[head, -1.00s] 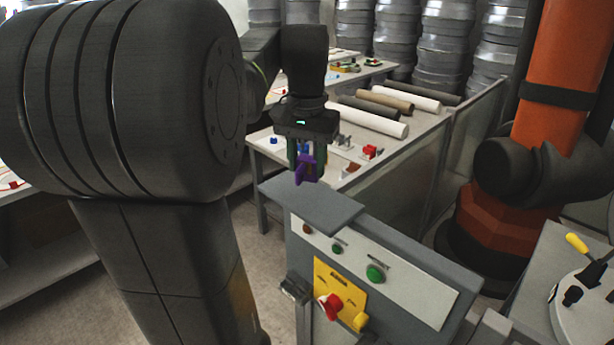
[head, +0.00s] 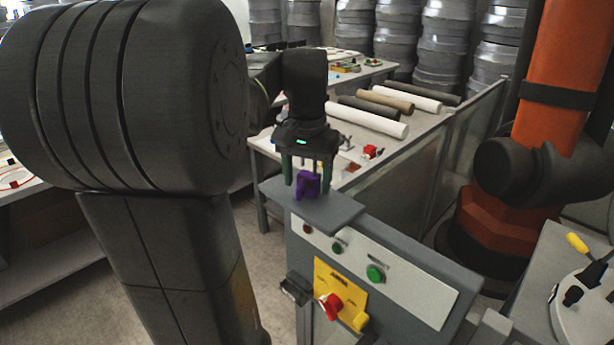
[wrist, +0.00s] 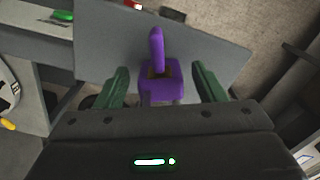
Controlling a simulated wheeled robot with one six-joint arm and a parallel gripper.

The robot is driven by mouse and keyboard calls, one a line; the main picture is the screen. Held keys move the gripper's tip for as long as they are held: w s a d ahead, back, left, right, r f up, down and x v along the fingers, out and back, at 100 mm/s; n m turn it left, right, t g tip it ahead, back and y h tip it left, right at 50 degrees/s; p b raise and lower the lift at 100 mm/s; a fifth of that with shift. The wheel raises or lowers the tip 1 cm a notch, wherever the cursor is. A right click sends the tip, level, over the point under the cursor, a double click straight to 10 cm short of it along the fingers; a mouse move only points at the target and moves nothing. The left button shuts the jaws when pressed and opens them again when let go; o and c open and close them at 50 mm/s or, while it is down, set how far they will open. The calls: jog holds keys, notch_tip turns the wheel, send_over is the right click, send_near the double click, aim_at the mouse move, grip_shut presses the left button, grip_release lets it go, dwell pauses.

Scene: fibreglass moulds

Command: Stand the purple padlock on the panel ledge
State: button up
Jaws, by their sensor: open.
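The purple padlock (head: 307,184) is at the panel ledge (head: 342,213), a flat grey plate on top of the control panel. It looks upright in the head view, its base at the ledge surface near the back left part. In the wrist view the padlock (wrist: 158,88) sits between the two green fingers, with its shackle toward the picture top and the ledge (wrist: 205,55) behind it. My gripper (head: 307,180) is open around the padlock, with a visible gap on each side in the wrist view (wrist: 163,84). Whether the base fully touches the ledge is hard to tell.
The grey control panel (head: 405,280) below the ledge carries buttons and a red knob (head: 329,306). A table with rolls (head: 368,121) and small parts stands behind. An orange robot arm (head: 560,70) stands at the right. The ledge's right part is clear.

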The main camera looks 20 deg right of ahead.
aim_at(307, 176)
notch_tip(307, 176, up, 12)
jog(key=shift+r+p, duration=0.2)
jog(key=shift+p, duration=0.1)
dwell(2.3)
